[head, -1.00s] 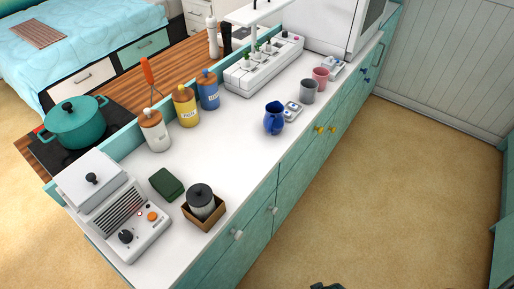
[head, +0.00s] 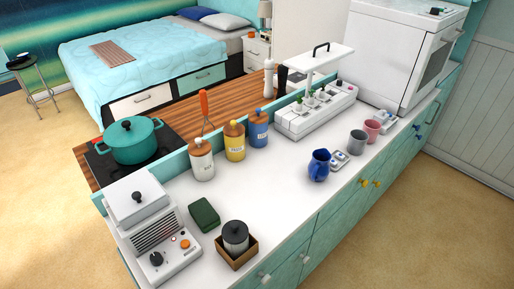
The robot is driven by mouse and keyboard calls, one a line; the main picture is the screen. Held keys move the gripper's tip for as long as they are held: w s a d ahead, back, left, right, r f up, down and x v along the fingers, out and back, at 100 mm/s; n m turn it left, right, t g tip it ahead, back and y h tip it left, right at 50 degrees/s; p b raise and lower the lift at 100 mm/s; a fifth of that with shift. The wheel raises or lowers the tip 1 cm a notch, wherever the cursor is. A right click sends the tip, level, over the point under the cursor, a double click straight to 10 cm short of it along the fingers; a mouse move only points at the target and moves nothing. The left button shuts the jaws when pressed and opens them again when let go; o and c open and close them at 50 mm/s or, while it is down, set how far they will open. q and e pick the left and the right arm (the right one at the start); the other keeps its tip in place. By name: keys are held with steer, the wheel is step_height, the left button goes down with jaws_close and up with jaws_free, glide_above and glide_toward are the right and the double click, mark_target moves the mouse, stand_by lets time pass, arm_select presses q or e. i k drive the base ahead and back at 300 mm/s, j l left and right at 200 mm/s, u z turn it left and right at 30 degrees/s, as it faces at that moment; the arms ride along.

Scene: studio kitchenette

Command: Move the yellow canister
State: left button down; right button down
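The yellow canister (head: 234,143) stands upright on the white counter, with a brown lid and a small yellow knob on top. It is in the middle of a row, between a white canister (head: 201,162) on its left and a blue canister (head: 258,130) on its right. Neither of my grippers shows in the head view now, and nothing is touching the yellow canister.
A green block (head: 204,214), a dark-lidded jar in a brown box (head: 236,242) and a blue pitcher (head: 319,165) stand on the counter (head: 265,190). Mid-counter is clear.

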mark_target(236, 148)
steer(key=u, duration=0.4)
steer(key=l+u, duration=0.4)
steer(key=k+l+u, duration=0.1)
steer(key=l+u, duration=0.3)
steer(key=k+l, duration=0.1)
steer(key=l, duration=0.25)
steer(key=k+l+u, duration=0.1)
steer(key=l, duration=0.25)
steer(key=k+l, duration=0.1)
steer(key=l, duration=0.25)
steer(key=k+l+u, duration=0.1)
steer(key=l, duration=0.25)
steer(key=k+l, duration=0.1)
steer(key=l, duration=0.25)
steer(key=u, duration=0.05)
